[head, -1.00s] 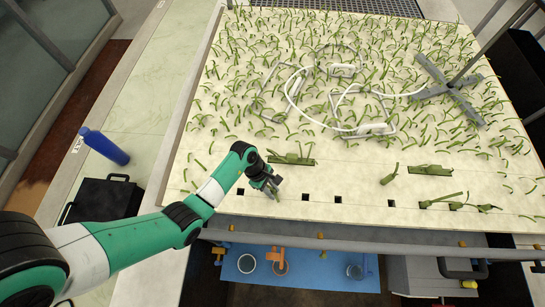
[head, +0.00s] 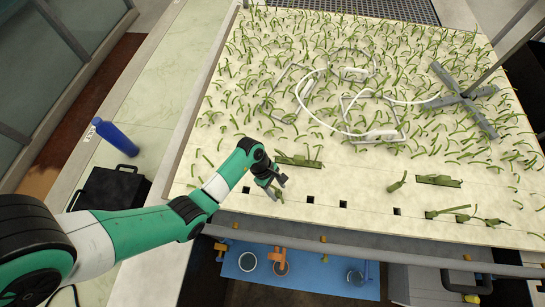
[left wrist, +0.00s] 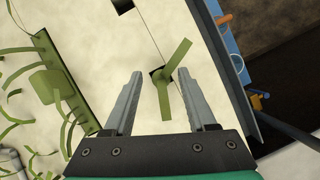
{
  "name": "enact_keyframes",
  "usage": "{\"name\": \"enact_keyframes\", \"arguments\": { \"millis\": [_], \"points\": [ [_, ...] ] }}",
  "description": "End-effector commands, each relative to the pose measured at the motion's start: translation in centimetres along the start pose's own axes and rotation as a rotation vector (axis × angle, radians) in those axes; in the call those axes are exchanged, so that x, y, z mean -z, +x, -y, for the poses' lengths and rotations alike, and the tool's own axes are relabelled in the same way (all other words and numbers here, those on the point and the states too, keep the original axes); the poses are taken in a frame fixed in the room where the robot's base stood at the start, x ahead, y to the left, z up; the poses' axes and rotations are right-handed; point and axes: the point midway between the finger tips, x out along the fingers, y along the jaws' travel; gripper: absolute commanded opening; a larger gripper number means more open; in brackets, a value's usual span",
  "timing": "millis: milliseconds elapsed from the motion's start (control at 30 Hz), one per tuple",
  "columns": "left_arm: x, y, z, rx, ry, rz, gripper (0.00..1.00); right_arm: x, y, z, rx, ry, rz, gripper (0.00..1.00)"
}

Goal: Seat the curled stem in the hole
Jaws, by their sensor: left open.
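My left gripper (head: 279,189) is open at the near edge of the pale board (head: 225,205). In the left wrist view, a bent green stem (left wrist: 177,62) lies between the two open fingers (left wrist: 158,88), with a gap on each side. It stands at a dark square hole (left wrist: 156,74) and partly covers it; its lower end seems to be in the hole, but how deep I cannot tell. In the head view my gripper hides this stem and its hole. My right gripper is not in view.
More square holes run right along the front row, one empty (head: 343,204). Stems stand at a slot (head: 438,181) and around the board. A metal rail (head: 350,232) runs along the front. A blue tray (head: 310,268) with cups is below. A blue bottle (head: 116,138) lies left.

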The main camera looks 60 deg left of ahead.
Motion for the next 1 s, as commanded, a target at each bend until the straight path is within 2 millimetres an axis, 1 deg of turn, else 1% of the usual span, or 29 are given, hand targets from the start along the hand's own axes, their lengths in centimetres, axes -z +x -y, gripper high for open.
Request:
{"name": "enact_keyframes", "arguments": {
  "millis": [33, 300, 433, 500, 600, 933, 1000],
  "points": [
    [-0.1, -1.2, -0.1, -0.004, -0.001, 0.001, 0.57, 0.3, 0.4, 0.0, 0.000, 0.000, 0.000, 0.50],
    [0.0, -7.8, -0.1, -0.006, -0.001, 0.001, 0.57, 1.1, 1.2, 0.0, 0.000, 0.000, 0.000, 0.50],
    [0.0, -9.8, -0.1, -0.003, 0.000, 0.001, 0.57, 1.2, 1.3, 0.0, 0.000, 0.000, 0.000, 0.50],
    [0.0, -10.5, 0.0, -0.002, -0.001, 0.001, 0.57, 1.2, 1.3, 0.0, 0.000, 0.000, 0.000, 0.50],
    [0.0, -10.8, 0.0, -0.001, -0.001, 0.000, 0.57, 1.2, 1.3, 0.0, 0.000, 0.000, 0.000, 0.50],
    [0.0, -10.8, 0.0, -0.001, 0.000, 0.001, 0.57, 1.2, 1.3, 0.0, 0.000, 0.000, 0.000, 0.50],
    [-0.5, -11.0, -0.4, -0.017, 0.003, 0.015, 0.57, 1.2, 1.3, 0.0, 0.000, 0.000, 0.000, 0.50]
  ]
}}
